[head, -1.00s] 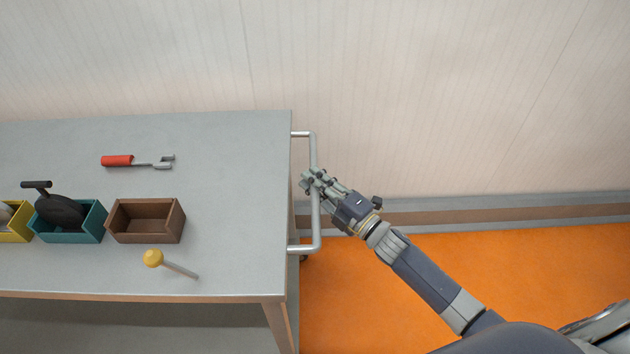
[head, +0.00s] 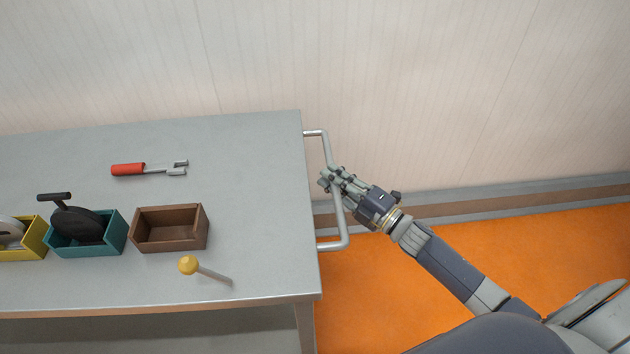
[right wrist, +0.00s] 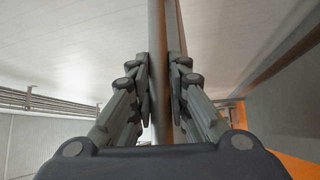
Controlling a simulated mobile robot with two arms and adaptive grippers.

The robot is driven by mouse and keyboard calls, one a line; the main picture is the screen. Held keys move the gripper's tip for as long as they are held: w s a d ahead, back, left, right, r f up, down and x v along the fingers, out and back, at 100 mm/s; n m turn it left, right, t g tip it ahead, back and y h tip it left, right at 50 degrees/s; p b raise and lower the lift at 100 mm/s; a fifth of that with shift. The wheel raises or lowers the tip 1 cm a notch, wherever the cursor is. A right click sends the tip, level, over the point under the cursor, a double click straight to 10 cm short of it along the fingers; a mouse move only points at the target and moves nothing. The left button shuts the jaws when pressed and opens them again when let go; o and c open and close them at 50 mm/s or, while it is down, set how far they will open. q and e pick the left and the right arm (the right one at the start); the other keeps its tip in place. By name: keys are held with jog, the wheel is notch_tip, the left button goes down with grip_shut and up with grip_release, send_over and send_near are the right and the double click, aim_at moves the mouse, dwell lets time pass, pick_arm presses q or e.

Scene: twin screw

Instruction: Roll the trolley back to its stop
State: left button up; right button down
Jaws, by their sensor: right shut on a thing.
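The trolley (head: 255,165) has a grey top and stands at the left of the head view, with its right end toward me. A metal push handle (head: 343,222) sticks out from that end. My right gripper (head: 328,178) is shut on the handle bar, near its middle. In the right wrist view the bar (right wrist: 157,60) runs between the two fingers of the right gripper (right wrist: 160,85). My left gripper is not in view. No stop for the trolley can be made out.
On the top lie a red-handled tool (head: 130,169), a yellow-knobbed rod (head: 188,265), a brown open box (head: 170,246), a teal box (head: 85,248) with a dark thing in it, and a yellow box (head: 32,248). A pale wall (head: 450,90) stands behind. The orange floor (head: 540,250) at right is clear.

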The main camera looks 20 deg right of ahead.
jog(key=s+d+b, duration=0.2)
jog(key=s+d, duration=0.2)
jog(key=d, duration=1)
jog(key=shift+d, duration=0.15)
jog(key=c, duration=1.5)
grip_release()
jog(key=shift+d, duration=0.1)
jog(key=shift+c, duration=0.2)
jog(key=shift+s, duration=0.1)
jog(key=v, duration=1.2)
jog(key=shift+d, duration=0.1)
